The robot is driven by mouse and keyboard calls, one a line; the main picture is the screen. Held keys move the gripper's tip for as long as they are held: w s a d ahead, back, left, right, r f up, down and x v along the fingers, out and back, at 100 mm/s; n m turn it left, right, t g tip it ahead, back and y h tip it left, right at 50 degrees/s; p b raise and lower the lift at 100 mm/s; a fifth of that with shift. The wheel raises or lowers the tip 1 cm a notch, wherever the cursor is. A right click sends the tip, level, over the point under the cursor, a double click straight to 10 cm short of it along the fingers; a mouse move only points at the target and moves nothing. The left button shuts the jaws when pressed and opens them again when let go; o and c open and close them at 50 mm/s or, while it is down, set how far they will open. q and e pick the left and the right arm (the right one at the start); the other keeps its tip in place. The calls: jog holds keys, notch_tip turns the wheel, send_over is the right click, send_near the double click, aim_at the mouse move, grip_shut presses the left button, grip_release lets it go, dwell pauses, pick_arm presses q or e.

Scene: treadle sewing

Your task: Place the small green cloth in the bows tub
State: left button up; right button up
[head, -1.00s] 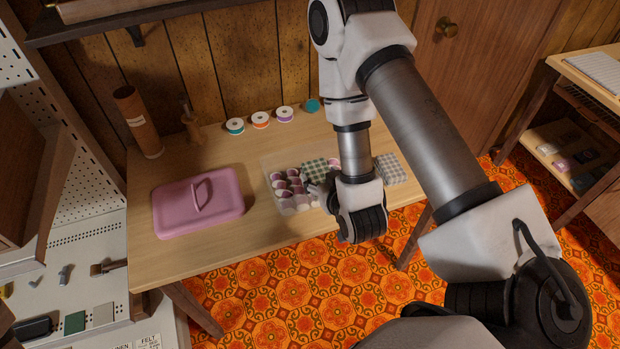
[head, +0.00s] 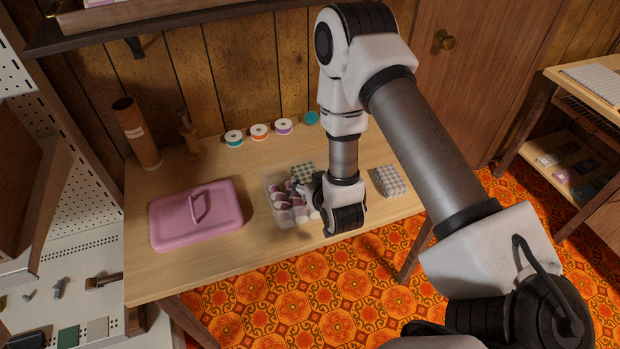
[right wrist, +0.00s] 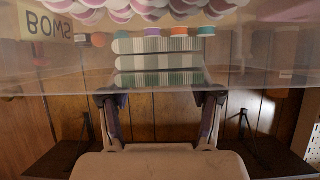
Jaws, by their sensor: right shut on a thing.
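The bows tub (head: 281,223) is a clear tub on the wooden table, holding pink, purple and white bows. Its label, upside down, and its bows show in the right wrist view (right wrist: 48,27). The small green checked cloth (head: 303,171) is at the back part of the tub in the head view; whether it touches the bows I cannot tell. It looks like a green-and-white striped bundle between the fingers in the right wrist view (right wrist: 158,62). My right gripper (head: 311,187) is shut on the cloth, its fingertips partly hidden. My left gripper is not in view.
A pink lidded box (head: 195,215) is left of the tub. Another checked cloth stack (head: 390,180) lies to its right, beyond my right wrist. Several ribbon spools (head: 259,132) line the table's back. A cardboard tube (head: 136,132) stands at back left.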

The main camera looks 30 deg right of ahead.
jog(key=shift+f+b, duration=0.3)
jog(key=shift+f, duration=0.3)
jog(key=o, duration=1.1)
jog(key=shift+r, duration=0.1)
